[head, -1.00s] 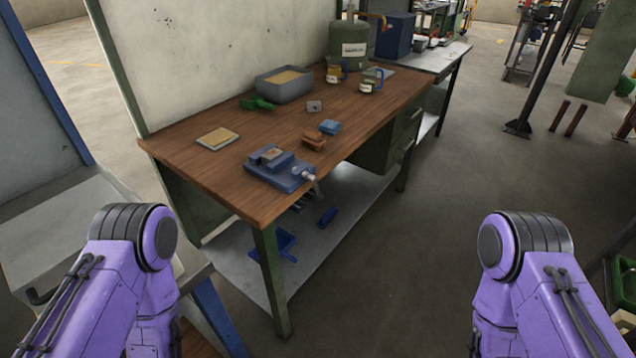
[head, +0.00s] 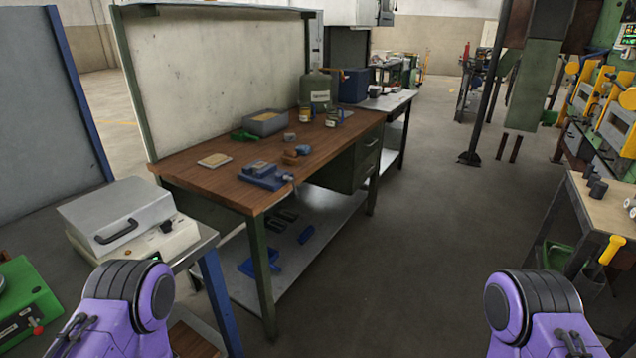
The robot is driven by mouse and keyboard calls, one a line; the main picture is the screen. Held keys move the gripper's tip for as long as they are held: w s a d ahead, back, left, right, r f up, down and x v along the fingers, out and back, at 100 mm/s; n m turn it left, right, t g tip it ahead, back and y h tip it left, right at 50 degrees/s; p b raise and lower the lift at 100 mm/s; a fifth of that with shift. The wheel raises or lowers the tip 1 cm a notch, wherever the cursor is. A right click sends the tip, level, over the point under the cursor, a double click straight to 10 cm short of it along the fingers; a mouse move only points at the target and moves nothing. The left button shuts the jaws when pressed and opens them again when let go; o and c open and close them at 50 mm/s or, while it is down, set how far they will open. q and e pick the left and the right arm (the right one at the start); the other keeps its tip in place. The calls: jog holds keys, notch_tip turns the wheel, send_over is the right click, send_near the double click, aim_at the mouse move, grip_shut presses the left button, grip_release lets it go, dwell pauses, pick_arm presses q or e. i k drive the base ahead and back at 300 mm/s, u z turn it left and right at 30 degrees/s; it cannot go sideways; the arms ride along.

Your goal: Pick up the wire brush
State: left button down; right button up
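I cannot make out for sure which item is the wire brush. On the wooden workbench (head: 235,178) lie several small items: a green tool (head: 244,136), a blue vise-like block (head: 265,176), a brown block (head: 291,158) and a small blue piece (head: 303,150) beside it. Only purple links of my two arms show at the bottom corners. Neither gripper is in view.
A grey case (head: 118,215) sits on a stand at left, near a green device (head: 22,308). A grey bin (head: 265,124) and a green canister (head: 316,90) stand on the workbench. A second table (head: 592,200) is at right. Open floor (head: 430,240) lies between.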

aim_at(289, 156)
jog(key=z, duration=0.5)
jog(key=i, duration=1.45)
jog(key=u, duration=0.65)
